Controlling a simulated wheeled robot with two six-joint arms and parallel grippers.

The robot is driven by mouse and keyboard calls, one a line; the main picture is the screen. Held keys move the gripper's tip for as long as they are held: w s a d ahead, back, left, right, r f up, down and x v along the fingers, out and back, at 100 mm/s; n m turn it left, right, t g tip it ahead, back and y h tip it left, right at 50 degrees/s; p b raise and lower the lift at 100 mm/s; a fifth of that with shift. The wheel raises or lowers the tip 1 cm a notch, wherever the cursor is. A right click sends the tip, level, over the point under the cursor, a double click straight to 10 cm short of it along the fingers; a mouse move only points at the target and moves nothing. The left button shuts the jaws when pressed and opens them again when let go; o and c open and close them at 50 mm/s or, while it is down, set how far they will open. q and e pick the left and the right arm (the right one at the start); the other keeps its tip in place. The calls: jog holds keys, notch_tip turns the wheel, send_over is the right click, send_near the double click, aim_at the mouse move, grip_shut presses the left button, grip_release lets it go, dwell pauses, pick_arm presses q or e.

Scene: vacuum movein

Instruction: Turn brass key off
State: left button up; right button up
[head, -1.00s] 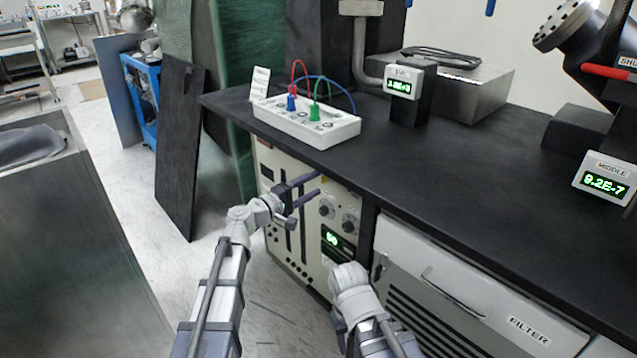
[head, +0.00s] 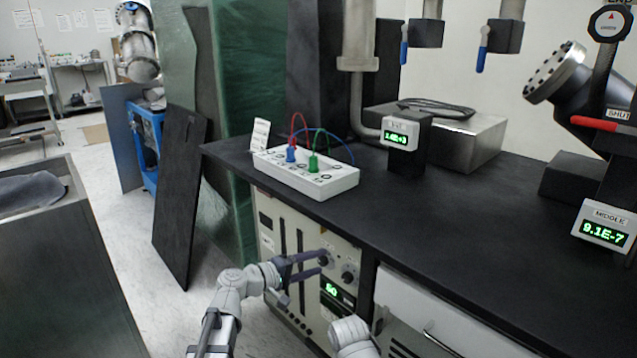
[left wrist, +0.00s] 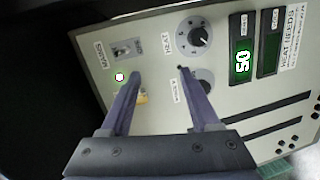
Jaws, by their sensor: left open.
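A small brass-yellow piece (left wrist: 143,98), which looks like the key, shows on the cream control panel in the left wrist view. It is partly hidden behind one finger, so which way it is turned cannot be told. My left gripper (head: 324,262) is open in front of the panel, and its fingers also show apart and empty in the left wrist view (left wrist: 160,72). One fingertip is by a lit round lamp (left wrist: 120,77), the other by a lower dial. I cannot tell whether the fingers touch the panel. In the head view the key is not distinguishable. My right gripper is not visible.
The panel has a toggle switch (left wrist: 125,48), a black dial (left wrist: 194,36) and a green display (left wrist: 242,62). The black bench top (head: 430,210) overhangs it, carrying a white box (head: 310,175) with coloured cables. A filter cabinet (head: 415,305) stands to the right.

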pick_arm(q)
jog(key=s+d+f+m+g+y, duration=0.35)
jog(key=s+f, duration=0.25)
jog(key=s, duration=0.2)
jog(key=s+d+f+m+g+y, duration=0.2)
jog(key=s+f+m+g, duration=0.2)
jog(key=s+f, duration=0.3)
jog(key=s+a+f+m+g+y+p, duration=0.1)
jog(key=s+a+f+m+g+y, duration=0.2)
jog(key=s+a+y, duration=0.6)
notch_tip(320, 180, up, 37)
jog(key=s+d+p, duration=0.1)
jog(key=p, duration=3.7)
jog(key=shift+d+r+t, duration=0.15)
jog(key=shift+r+t, duration=0.05)
jog(key=shift+t, duration=0.15)
jog(key=shift+f+h, duration=0.1)
jog(key=shift+h, duration=0.15)
